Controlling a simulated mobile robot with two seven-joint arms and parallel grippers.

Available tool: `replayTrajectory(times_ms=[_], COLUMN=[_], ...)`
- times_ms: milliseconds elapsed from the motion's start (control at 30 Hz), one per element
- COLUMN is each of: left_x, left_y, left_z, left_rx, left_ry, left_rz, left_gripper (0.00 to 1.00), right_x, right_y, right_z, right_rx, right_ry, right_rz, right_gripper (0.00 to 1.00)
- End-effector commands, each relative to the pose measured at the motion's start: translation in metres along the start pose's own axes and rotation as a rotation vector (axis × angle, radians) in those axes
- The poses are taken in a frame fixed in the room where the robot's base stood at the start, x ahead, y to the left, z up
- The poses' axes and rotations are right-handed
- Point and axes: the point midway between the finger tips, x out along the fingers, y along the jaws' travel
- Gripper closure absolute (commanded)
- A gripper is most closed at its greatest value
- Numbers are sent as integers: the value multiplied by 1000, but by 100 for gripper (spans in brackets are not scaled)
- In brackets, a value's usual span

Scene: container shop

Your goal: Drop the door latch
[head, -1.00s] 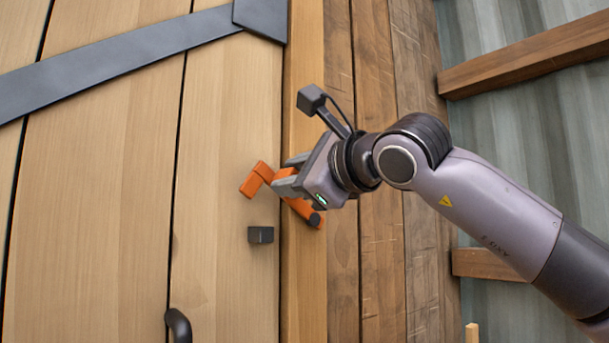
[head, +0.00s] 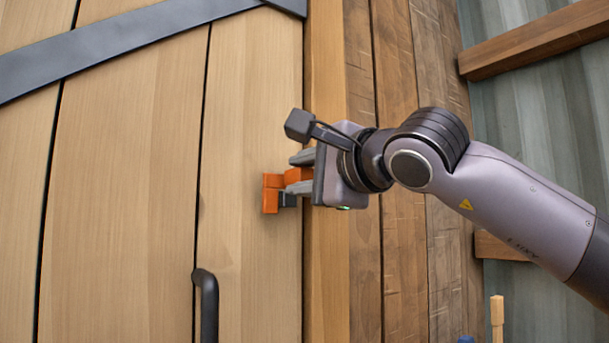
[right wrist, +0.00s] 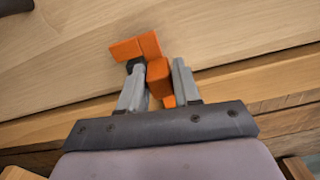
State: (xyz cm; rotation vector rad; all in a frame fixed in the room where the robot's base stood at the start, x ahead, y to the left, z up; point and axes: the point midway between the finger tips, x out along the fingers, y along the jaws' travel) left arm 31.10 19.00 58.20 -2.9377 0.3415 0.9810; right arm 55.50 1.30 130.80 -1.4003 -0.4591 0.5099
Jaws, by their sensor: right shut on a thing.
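The orange door latch (head: 271,193) lies roughly level across the seam between the wooden door (head: 130,190) and its post (head: 325,270). Its hooked end is over the door, at the small dark catch (head: 288,200), which is partly hidden behind it. My right gripper (head: 299,172) is shut on the latch bar from the right. In the right wrist view the latch (right wrist: 158,78) passes between the two grey fingers (right wrist: 157,88), its end block beyond them. The latch's pivot end is hidden by the gripper. My left gripper is not in view.
A dark door handle (head: 207,305) stands out below the latch. A dark metal strap (head: 130,48) crosses the upper door. At the right are a corrugated wall (head: 530,130) and a wooden beam (head: 535,40).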

Motion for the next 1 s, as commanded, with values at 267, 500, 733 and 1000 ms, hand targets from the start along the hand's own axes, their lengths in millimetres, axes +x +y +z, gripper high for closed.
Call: replayTrajectory(times_ms=[267, 500, 733, 1000], left_x=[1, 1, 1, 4], left_y=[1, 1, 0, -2], left_z=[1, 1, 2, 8], left_rx=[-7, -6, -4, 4], left_ry=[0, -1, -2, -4], left_rz=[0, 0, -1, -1], left_gripper=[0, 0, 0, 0], right_x=[1, 2, 1, -18], right_y=[6, 7, 4, 5], right_z=[-1, -1, -1, -1], right_rx=[8, 8, 5, 3], right_ry=[2, 3, 2, 1], right_rz=[12, 14, 9, 5], right_gripper=[100, 47, 47, 47])
